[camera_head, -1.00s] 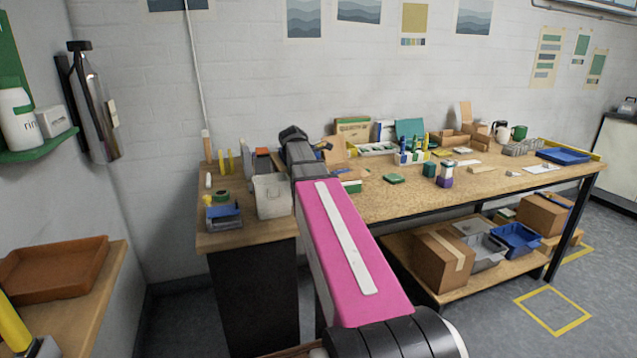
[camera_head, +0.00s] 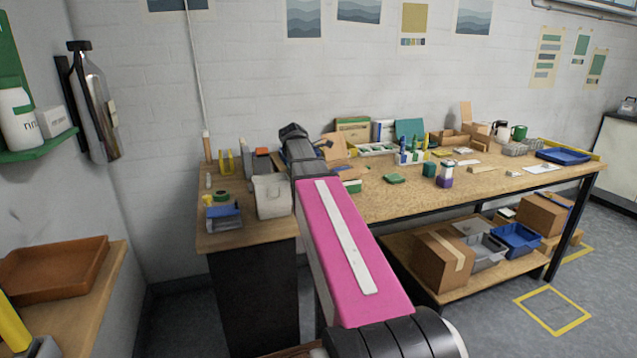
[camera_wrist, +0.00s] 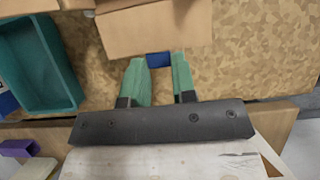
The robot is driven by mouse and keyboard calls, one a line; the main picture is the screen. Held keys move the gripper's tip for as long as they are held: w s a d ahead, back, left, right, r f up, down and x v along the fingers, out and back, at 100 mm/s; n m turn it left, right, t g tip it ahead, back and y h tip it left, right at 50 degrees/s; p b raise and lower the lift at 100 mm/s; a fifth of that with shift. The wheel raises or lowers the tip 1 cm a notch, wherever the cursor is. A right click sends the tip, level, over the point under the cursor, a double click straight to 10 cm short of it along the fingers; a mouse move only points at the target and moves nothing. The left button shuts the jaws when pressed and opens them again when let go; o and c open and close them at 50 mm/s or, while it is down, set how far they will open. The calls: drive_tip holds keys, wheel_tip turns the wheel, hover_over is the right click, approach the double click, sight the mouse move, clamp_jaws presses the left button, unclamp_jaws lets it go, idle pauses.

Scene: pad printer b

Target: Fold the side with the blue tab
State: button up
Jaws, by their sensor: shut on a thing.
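My gripper (camera_wrist: 162,72) has green fingers that close around a small blue tab (camera_wrist: 159,59) in the wrist view. The tab sits at the near edge of a brown cardboard side (camera_wrist: 155,28). A cardboard piece (camera_head: 334,148) also stands upright beside the end of my arm in the head view. My pink arm link and dark wrist cover part of the bench there, and the fingers and tab cannot be seen in that view.
The speckled bench top (camera_head: 400,205) has open room at its front. A teal tray (camera_wrist: 38,65) lies left of my gripper in the wrist view. A white bin (camera_head: 271,196), a green block (camera_head: 394,178) and a blue tray (camera_head: 563,156) stand on the work surfaces.

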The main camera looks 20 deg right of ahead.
drive_tip(key=shift+r, duration=0.1)
drive_tip(key=shift+d+r, duration=0.1)
drive_tip(key=shift+r, duration=0.35)
drive_tip(key=shift+d+r, duration=0.2)
drive_tip(key=shift+r, duration=0.25)
drive_tip(key=o, duration=0.5)
drive_tip(key=shift+c, duration=0.2)
drive_tip(key=shift+a+r, duration=0.1)
drive_tip(key=shift+r, duration=0.05)
drive_tip(key=shift+v, duration=2.8)
